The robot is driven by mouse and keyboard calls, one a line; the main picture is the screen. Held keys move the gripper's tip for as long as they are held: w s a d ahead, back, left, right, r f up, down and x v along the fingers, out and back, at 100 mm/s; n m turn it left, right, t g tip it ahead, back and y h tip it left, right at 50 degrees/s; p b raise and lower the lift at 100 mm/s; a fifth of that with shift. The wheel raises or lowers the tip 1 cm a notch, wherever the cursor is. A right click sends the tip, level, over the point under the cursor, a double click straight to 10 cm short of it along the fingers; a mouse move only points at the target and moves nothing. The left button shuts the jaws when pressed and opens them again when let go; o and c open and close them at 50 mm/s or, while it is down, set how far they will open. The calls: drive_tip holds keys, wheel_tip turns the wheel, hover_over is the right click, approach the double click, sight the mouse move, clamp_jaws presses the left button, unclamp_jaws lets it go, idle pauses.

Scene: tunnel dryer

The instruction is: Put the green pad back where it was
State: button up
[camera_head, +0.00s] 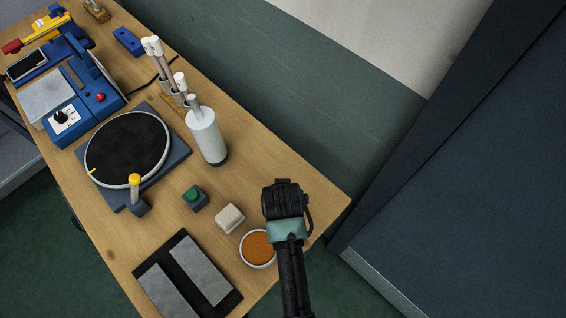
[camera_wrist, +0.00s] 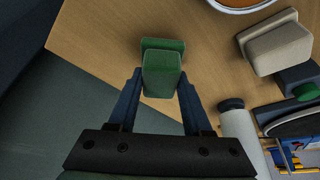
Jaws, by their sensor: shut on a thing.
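The green pad (camera_wrist: 163,72) is a small block with a wider plate at its far end, seen in the wrist view. My gripper (camera_wrist: 160,80) has one finger on each side of it and is shut on it. In the head view my gripper (camera_head: 285,200) is over the table's right end, right of the cream block, and it hides the pad. I cannot tell whether the pad touches the table.
A cream block (camera_head: 230,218), an orange-filled bowl (camera_head: 271,262) and a dark box with a green button (camera_head: 194,198) stand left of my gripper. A dark tray (camera_head: 207,312) with grey plates, a turntable (camera_head: 128,150) and a white bottle (camera_head: 205,132) are further off. The wooden table (camera_head: 330,200) ends close by on the right.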

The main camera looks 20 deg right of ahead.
drive_tip(key=shift+f, duration=0.9)
drive_tip(key=shift+f, duration=0.15)
drive_tip(key=o, duration=1.2)
drive_tip(key=shift+r, duration=0.25)
drive_tip(key=v, duration=1.2)
